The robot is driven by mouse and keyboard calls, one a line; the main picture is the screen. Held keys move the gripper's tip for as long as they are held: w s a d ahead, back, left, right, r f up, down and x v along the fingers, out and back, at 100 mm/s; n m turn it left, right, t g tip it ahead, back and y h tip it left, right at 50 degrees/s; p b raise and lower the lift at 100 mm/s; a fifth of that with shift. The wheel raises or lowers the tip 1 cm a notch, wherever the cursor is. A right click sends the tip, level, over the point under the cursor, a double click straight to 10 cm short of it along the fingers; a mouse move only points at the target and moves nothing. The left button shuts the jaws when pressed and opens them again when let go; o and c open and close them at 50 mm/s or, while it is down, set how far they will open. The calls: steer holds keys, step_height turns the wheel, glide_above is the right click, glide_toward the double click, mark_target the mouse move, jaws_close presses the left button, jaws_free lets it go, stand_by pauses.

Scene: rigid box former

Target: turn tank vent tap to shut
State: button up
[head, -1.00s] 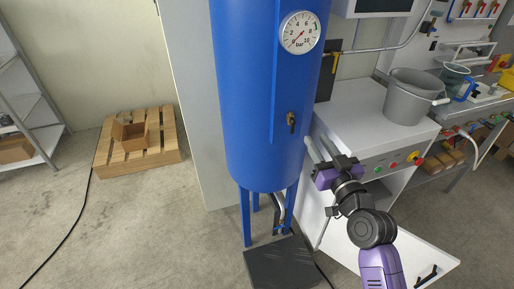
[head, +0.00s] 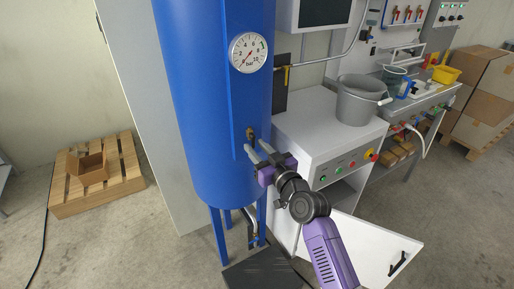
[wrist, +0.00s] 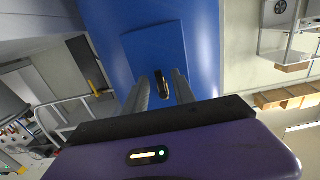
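The blue tank (head: 215,110) stands upright left of centre in the head view. On its front is a small brass tap (head: 251,133) with a dark handle, partly hidden by my gripper's fingers. In the wrist view the tap (wrist: 161,86) shows between the two grey fingers, its dark handle in line with them. My gripper (head: 257,149) is open, its fingertips close to the tap, one on each side in the wrist view. I cannot tell whether either finger touches the handle.
A pressure gauge (head: 249,53) sits higher on the tank. A yellow-handled tap (head: 287,74) is on a wall pipe. A white cabinet (head: 320,130) with a grey bucket (head: 360,99) stands right of the tank. A black slab (head: 265,268) lies below, a pallet (head: 95,190) at left.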

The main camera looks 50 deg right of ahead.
jaws_close()
steer(key=shift+m, duration=0.3)
steer(key=m+p, duration=0.1)
steer(key=m, duration=0.1)
steer(key=a+m+p, duration=0.1)
steer(key=m, duration=0.1)
steer(key=m+p, duration=0.1)
steer(key=m, duration=0.1)
steer(key=shift+w+a+r+p, duration=0.2)
steer(key=shift+a+r+p, duration=0.05)
steer(key=shift+r+p, duration=0.15)
steer(key=m+p, duration=0.1)
steer(key=m, duration=0.1)
steer(key=m+p, duration=0.1)
steer(key=r+m+p, duration=0.1)
steer(key=m, duration=0.1)
steer(key=shift+w+a+m, duration=0.1)
steer(key=shift+a+m, duration=0.2)
steer(key=shift+a, duration=0.05)
steer(key=m+p, duration=0.1)
steer(key=m, duration=0.1)
steer(key=r+m+p, duration=0.1)
steer(key=m+p, duration=0.1)
steer(key=m, duration=0.1)
steer(key=shift+a+m, duration=0.1)
steer(key=shift+m, duration=0.2)
steer(key=shift+f, duration=0.1)
jaws_free()
